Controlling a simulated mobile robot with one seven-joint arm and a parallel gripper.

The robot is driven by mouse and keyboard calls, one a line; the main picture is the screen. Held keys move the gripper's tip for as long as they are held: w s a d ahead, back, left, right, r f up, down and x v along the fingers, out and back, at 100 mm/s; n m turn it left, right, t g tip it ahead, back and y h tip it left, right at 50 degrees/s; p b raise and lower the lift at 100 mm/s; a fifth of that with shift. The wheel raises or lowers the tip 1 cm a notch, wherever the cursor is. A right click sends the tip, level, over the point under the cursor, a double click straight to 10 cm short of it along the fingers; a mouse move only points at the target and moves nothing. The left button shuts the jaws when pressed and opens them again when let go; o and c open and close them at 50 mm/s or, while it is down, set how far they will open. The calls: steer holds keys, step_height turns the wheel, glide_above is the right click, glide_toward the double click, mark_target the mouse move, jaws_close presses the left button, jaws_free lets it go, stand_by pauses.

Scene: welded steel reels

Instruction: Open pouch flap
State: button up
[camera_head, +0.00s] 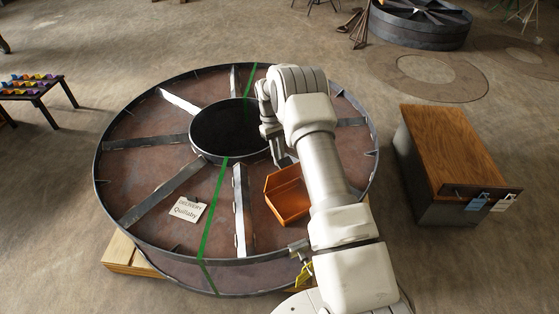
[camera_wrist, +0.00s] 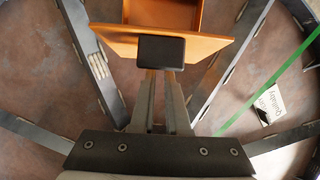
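My gripper (camera_head: 285,160) points down at the panel's upper edge. In the wrist view my fingers (camera_wrist: 161,76) run close together up to a dark rectangular block at the panel.
The large steel reel (camera_head: 150,125) has raised spokes, a rim and a green strap (camera_head: 215,200). A white tag (camera_head: 187,209) lies on its left front. A wood-topped cabinet (camera_head: 455,150) stands right, and a small table (camera_head: 35,90) left.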

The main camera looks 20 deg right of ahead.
steer(key=o, duration=1.2)
steer(key=shift+s+d+r, duration=0.1)
steer(key=shift+r, duration=0.1)
steer(key=p+v, duration=0.4)
steer(key=v, duration=1.3)
steer(key=shift+r+p, duration=0.2)
steer(key=shift+p, duration=0.1)
